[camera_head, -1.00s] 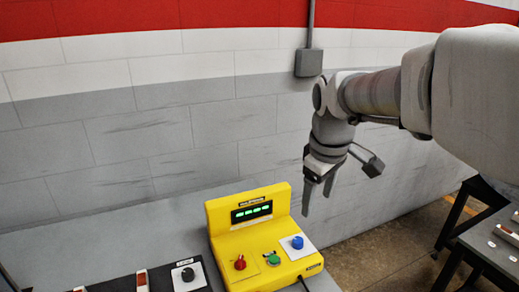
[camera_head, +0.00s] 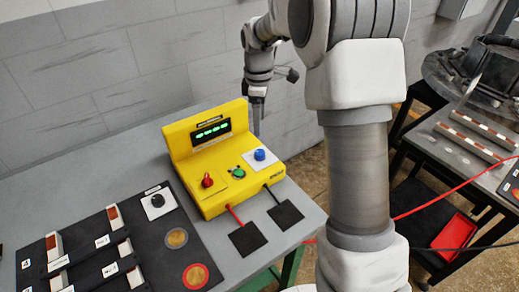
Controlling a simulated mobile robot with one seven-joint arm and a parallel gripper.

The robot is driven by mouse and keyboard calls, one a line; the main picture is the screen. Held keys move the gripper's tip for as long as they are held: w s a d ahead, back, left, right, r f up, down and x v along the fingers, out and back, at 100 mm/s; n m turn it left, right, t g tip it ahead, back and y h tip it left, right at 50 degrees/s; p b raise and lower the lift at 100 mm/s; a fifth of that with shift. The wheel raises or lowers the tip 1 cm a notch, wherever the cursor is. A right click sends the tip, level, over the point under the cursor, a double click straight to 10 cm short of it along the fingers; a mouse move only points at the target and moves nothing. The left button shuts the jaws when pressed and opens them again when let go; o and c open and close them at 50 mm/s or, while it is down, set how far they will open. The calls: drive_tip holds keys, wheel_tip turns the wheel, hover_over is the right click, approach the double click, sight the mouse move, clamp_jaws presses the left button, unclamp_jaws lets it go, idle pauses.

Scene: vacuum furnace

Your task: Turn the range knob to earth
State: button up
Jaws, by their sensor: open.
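A yellow meter box (camera_head: 212,192) stands on the grey table, with a green-lit display (camera_head: 211,131) on its raised back. Its sloped front carries a red knob (camera_head: 207,181), a green knob (camera_head: 238,172) and a blue knob (camera_head: 260,155) on a white plate. Which one is the range knob I cannot read. A separate black knob (camera_head: 157,200) on a white plate sits on the black mat. My gripper (camera_head: 257,127) points down just behind the box's right side, apart from the knobs. It is open and empty; its fingers are small and partly hidden by the box.
The black mat (camera_head: 150,232) at the left holds several labelled blocks and two round discs. Red and black leads run from the box to black pads (camera_head: 248,238). A second table with a round furnace part (camera_head: 480,72) and a red tray (camera_head: 455,236) stand at the right.

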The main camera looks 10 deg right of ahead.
sight(260, 152)
drive_tip(key=f, duration=1.2)
drive_tip(key=shift+w+d+f, duration=0.1)
drive_tip(key=shift+w+f, duration=0.1)
drive_tip(key=shift+w, duration=0.1)
clamp_jaws()
